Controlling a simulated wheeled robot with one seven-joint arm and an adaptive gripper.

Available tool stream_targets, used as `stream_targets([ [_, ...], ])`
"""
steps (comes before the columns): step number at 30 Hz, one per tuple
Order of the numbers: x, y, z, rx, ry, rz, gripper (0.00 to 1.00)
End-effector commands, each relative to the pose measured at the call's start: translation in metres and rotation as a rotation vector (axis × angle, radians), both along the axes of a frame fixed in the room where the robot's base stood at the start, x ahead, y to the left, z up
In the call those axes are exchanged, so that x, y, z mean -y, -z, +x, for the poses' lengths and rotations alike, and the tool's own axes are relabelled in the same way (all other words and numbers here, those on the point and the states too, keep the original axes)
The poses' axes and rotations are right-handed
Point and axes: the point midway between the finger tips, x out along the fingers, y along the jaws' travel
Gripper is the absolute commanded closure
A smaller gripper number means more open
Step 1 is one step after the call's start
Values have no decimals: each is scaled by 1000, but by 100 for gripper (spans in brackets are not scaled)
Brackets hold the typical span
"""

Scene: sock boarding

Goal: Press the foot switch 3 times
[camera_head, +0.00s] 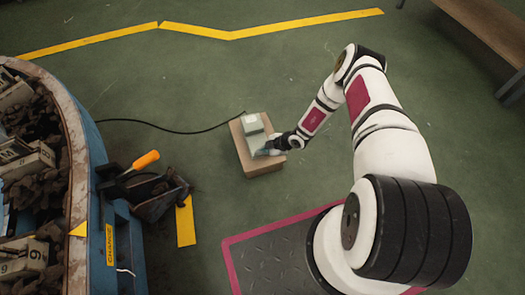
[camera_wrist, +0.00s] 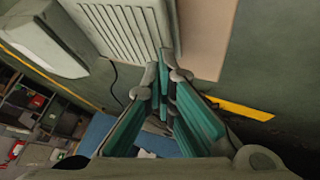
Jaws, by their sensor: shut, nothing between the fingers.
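The foot switch (camera_head: 252,124) is a pale grey-green unit on top of a tan box (camera_head: 262,168). In the wrist view its ribbed pedal plate (camera_wrist: 118,27) fills the upper middle, and its rounded housing (camera_wrist: 42,38) is at upper left. My gripper (camera_head: 262,152) is at the near side of the switch, low over the box top. In the wrist view my gripper (camera_wrist: 165,68) is shut and empty, its teal-padded fingers together at the tips. The tips are close by the pedal's edge. I cannot tell whether they touch it. The gripper hides part of the pedal in the head view.
A black cable (camera_head: 160,127) runs left across the green floor. A round blue-sided machine (camera_head: 100,215) with an orange-handled lever (camera_head: 146,160) stands at left. A pink-edged metal plate (camera_head: 270,265) lies in front. A wooden bench (camera_head: 495,30) is at upper right.

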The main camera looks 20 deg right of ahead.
Motion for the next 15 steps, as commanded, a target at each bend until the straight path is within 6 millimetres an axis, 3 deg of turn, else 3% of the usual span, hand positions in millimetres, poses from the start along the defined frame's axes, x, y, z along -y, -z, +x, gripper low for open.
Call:
stream_targets([
  [15,0,-19,3,-2,0,-1,100],
])
